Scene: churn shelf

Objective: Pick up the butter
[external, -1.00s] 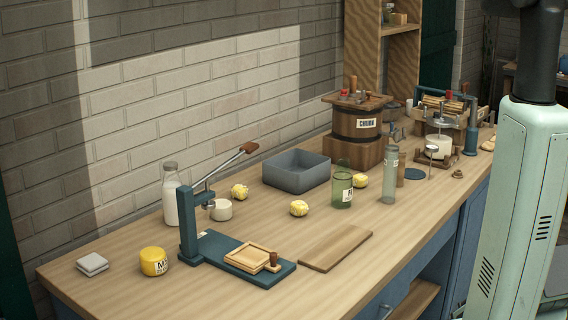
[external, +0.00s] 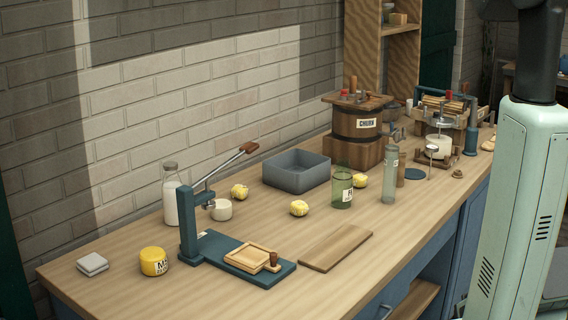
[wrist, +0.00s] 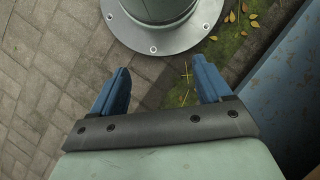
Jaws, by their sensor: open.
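Three pale yellow lumps that look like butter lie on the wooden counter in the external view. One lump (external: 240,191) is at the left, behind the small white cup. A second lump (external: 299,208) is near the middle, in front of the grey bin. A third lump (external: 361,181) is partly hidden behind the green glass jar. My gripper (wrist: 160,64) shows in the wrist view with its two blue fingers apart and nothing between them. It points down over paving and a round metal base plate, away from the counter. The external view does not show the gripper.
A blue lever press (external: 190,225) and a cutting board (external: 335,249) stand at the front. The grey bin (external: 297,180), green jar (external: 342,190) and clear bottle (external: 390,180) surround the lumps. A wooden churn (external: 357,124) stands behind.

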